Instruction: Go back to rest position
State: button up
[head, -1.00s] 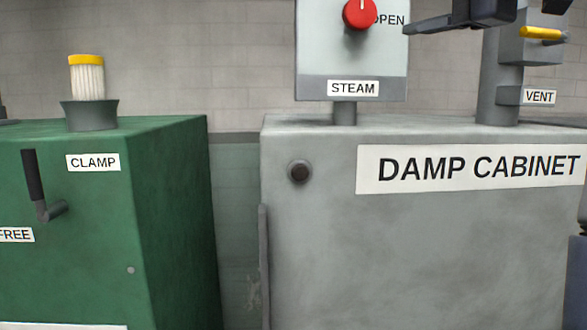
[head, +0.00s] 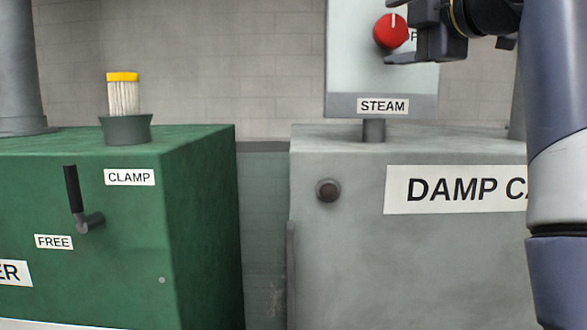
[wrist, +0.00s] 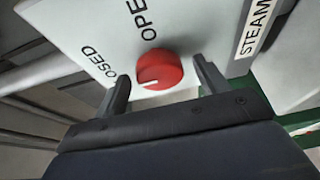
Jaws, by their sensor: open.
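My gripper (head: 400,58) is at the upper right of the head view, in front of the grey steam panel (head: 343,60). Its fingers show open and empty in the wrist view (wrist: 162,75). The red round knob (head: 389,31) sits on that panel, and a fingertip shows just below it. In the wrist view the knob (wrist: 165,66) appears between the two fingers; I cannot tell whether they touch it. Its white mark points up in the head view. The word OPEN is partly hidden by my gripper; part of a label ending in OSED shows in the wrist view.
The grey damp cabinet (head: 340,250) stands below the panel, with a dark round button (head: 328,190). The green cabinet (head: 200,220) at left carries a black lever (head: 73,190) and a yellow-topped white bundle (head: 123,95) in a grey cup. A narrow gap separates the cabinets.

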jog(key=shift+w+a, duration=0.15)
jog(key=shift+w, duration=0.1)
